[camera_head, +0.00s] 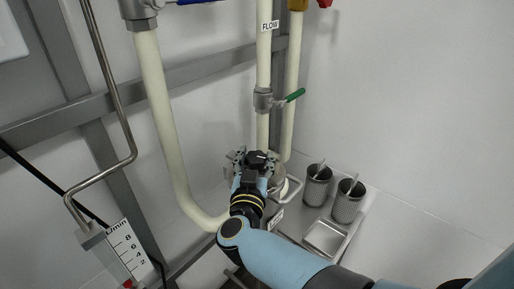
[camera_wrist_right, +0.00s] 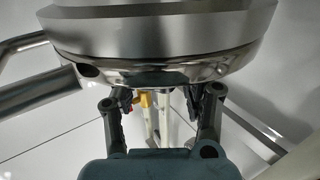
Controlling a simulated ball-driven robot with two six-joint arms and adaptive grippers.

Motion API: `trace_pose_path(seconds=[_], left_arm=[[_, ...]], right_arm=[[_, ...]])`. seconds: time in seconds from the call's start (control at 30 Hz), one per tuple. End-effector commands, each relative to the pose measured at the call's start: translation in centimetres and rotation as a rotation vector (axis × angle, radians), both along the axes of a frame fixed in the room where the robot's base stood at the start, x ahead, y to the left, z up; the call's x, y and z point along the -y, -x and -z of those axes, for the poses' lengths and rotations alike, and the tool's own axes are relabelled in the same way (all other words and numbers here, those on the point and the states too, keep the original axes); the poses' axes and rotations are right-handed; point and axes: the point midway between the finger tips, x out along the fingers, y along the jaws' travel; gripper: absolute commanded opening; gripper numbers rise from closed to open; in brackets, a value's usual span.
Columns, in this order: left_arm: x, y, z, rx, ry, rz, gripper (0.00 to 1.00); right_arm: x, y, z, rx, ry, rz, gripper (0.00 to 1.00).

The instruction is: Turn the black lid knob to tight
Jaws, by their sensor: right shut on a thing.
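The black lid knob (camera_head: 257,157) sits on top of a metal pot (camera_head: 281,186) near the middle of the head view. My right gripper (camera_head: 252,162) reaches it from below in the picture, with its fingers around the knob, shut on it. The fingers and wrist hide much of the lid and part of the pot. In the right wrist view, the two fingers of my right gripper (camera_wrist_right: 162,108) show below a large shiny metal body (camera_wrist_right: 150,45); I cannot make out the knob there. My left gripper is not in view.
Cream pipes (camera_head: 163,115) run down behind the pot, one with a green-handled valve (camera_head: 263,100). A flow scale (camera_head: 126,250) is at lower left.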

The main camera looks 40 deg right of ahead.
Motion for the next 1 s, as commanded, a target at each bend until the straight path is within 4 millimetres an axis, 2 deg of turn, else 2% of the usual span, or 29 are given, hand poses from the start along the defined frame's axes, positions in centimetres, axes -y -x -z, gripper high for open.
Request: trace_pose_path(seconds=[0.4,1.0], left_arm=[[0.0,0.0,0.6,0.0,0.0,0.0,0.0],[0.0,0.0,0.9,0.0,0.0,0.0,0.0]], right_arm=[[-0.2,-0.4,0.1,0.001,0.0,0.268,0.15],[-0.1,-0.4,0.0,0.001,0.0,0.344,0.15]])
